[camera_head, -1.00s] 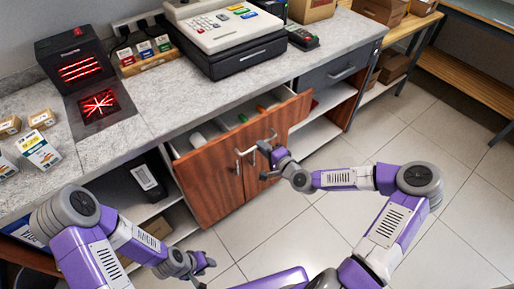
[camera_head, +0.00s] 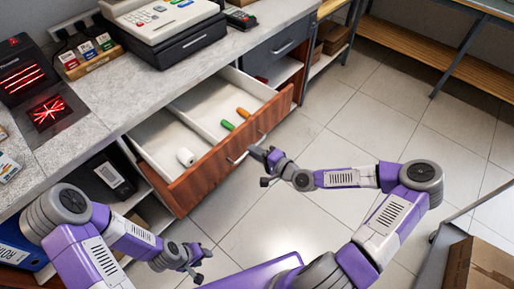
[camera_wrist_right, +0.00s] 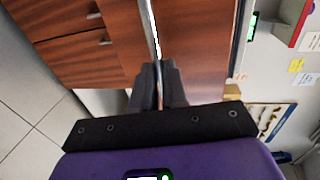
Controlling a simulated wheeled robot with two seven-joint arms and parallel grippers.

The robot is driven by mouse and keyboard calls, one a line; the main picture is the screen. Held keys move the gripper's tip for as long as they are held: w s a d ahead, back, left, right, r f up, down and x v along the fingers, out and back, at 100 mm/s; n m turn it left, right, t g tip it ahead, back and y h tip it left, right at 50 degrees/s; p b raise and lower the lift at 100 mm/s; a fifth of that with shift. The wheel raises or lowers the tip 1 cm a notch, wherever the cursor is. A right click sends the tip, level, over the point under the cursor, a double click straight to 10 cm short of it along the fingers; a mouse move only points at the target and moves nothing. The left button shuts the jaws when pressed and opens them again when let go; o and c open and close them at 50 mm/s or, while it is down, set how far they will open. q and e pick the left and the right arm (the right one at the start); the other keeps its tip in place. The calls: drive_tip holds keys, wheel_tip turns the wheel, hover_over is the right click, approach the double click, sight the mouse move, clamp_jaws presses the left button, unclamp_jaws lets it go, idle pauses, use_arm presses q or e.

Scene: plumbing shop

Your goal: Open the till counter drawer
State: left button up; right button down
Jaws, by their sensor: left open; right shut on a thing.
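The till counter drawer (camera_head: 222,160) has a brown wooden front and stands well out from the counter in the head view. Its white inside shows, with a divider. A white roll (camera_head: 186,157), an orange item (camera_head: 243,113) and a green item (camera_head: 228,125) lie in it. My right gripper (camera_head: 262,155) is at the drawer front, shut on the metal handle (camera_head: 238,157). In the right wrist view the handle bar (camera_wrist_right: 153,35) runs between the gripper's fingers (camera_wrist_right: 159,85). My left gripper (camera_head: 196,262) is open and empty, low in front of the counter, apart from the drawer.
The cash register (camera_head: 165,25) and a red-lit scanner (camera_head: 25,75) stand on the grey countertop (camera_head: 110,90). A second, grey drawer (camera_head: 282,43) is closed at right. A cardboard box (camera_head: 480,265) is at lower right. The tiled floor (camera_head: 340,130) is clear in the middle.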

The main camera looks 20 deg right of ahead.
drive_tip(key=shift+s, duration=0.1)
drive_tip(key=c, duration=1.2)
unclamp_jaws()
drive_tip(key=shift+o, duration=0.2)
drive_tip(key=p+v, duration=0.2)
drive_tip(key=v, duration=0.5)
drive_tip(key=shift+s, duration=0.25)
drive_tip(key=shift+d, duration=0.1)
drive_tip(key=s+a+f+n+g+y, duration=0.2)
drive_tip(key=s+a+f+n+g, duration=0.35)
drive_tip(key=a+f, duration=0.6)
drive_tip(key=s+f+n+g+h+p, duration=0.1)
drive_tip(key=s+f+n+g+h, duration=0.3)
drive_tip(key=s, duration=0.6)
wheel_tip(320, 180, down, 3)
drive_tip(key=g+h, duration=0.1)
drive_tip(key=g, duration=0.2)
drive_tip(key=shift+a+r+g+h, duration=0.2)
drive_tip(key=shift+a+g+h, duration=0.1)
drive_tip(key=shift+g, duration=0.05)
